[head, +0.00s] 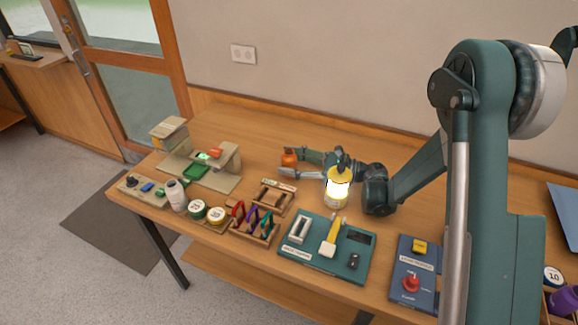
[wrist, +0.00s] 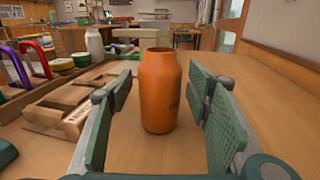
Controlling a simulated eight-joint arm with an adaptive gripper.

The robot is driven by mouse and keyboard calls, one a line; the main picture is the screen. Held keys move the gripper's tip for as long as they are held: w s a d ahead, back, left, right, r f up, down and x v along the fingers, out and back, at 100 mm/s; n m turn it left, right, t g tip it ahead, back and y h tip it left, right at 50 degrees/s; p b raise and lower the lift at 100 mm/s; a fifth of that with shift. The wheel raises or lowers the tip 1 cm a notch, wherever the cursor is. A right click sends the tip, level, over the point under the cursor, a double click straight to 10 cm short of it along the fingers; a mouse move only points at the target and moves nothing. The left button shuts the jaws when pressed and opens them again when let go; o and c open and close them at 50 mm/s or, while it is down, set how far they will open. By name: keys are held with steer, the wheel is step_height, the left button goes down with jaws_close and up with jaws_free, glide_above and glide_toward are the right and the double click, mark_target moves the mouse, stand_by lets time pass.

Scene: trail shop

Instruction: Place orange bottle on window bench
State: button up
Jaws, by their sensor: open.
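The orange bottle (wrist: 161,92) stands upright on the wooden table, with an open, dark mouth and small dark marking on its side. In the head view the orange bottle (head: 289,159) is small, at the tips of my gripper (head: 293,165). In the wrist view my gripper (wrist: 160,118) is open, its green padded fingers on either side of the bottle, with gaps showing on both sides. A wooden bench (head: 38,59) by the window at the upper left of the head view looks like the window bench.
A lit yellow lantern (head: 338,187) stands close to my gripper. Carabiners on a wooden rack (head: 255,228), a teal board (head: 326,247) and a small scanner-like stand (head: 215,160) occupy the table. The table's back strip (head: 270,122) is clear. A glass door (head: 130,70) stands behind.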

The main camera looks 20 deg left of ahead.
steer(key=shift+a, duration=0.1)
stand_by(0.5)
steer(key=c, duration=1.1)
steer(key=shift+c, duration=0.2)
steer(key=shift+r, duration=0.15)
step_height(320, 180, up, 18)
steer(key=p, duration=0.4)
steer(key=shift+p, duration=0.3)
